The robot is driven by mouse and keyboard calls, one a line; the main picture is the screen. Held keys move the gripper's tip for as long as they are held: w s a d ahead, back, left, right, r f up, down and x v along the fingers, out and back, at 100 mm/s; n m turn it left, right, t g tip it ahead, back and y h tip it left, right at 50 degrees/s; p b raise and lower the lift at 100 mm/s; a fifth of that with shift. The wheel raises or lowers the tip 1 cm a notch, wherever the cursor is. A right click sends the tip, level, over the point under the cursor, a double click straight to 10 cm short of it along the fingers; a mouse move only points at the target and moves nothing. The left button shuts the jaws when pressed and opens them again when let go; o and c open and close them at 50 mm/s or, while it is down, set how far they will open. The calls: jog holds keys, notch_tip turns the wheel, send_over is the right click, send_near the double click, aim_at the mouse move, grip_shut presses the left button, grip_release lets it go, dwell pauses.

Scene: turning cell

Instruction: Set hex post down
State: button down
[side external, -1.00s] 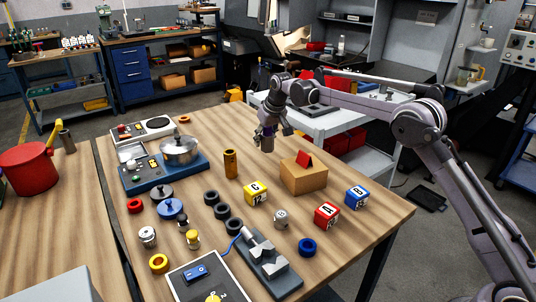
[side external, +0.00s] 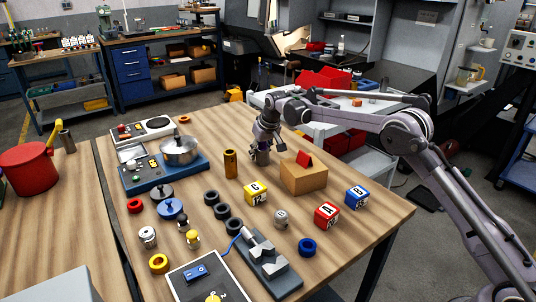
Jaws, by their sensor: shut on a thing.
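My gripper (side external: 264,146) points down over the far part of the wooden table (side external: 330,245), shut on the hex post (side external: 261,158). The post is a short, dark grey-purple piece, held about upright below the fingers. Its upper part is hidden by the fingers. Its lower end is at or just above the tabletop; I cannot tell if it touches. It is left of and behind the brown box and right of the brass cylinder, apart from both.
The brass cylinder (side external: 230,163) and yellow C block (side external: 255,194) stand nearby. A pot (side external: 180,150) sits on a blue-based unit at left. Red A (side external: 327,215) and blue B (side external: 357,197) blocks are at right.

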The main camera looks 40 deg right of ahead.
jog(key=c, duration=0.8)
grip_release()
jog(key=shift+c, duration=0.2)
jog(key=s+r, duration=1.3)
jog(key=r, duration=0.4)
jog(key=s+r+t, duration=0.1)
jog(key=s, duration=1)
jog(key=s+f, duration=0.4)
jog(key=s, duration=0.5)
jog(key=s+f+t, duration=0.1)
jog(key=s+f, duration=0.4)
jog(key=s, duration=0.5)
jog(key=shift+s+a+n+t, duration=0.25)
jog(key=shift+a+n+t, duration=0.05)
jog(key=shift+n, duration=0.1)
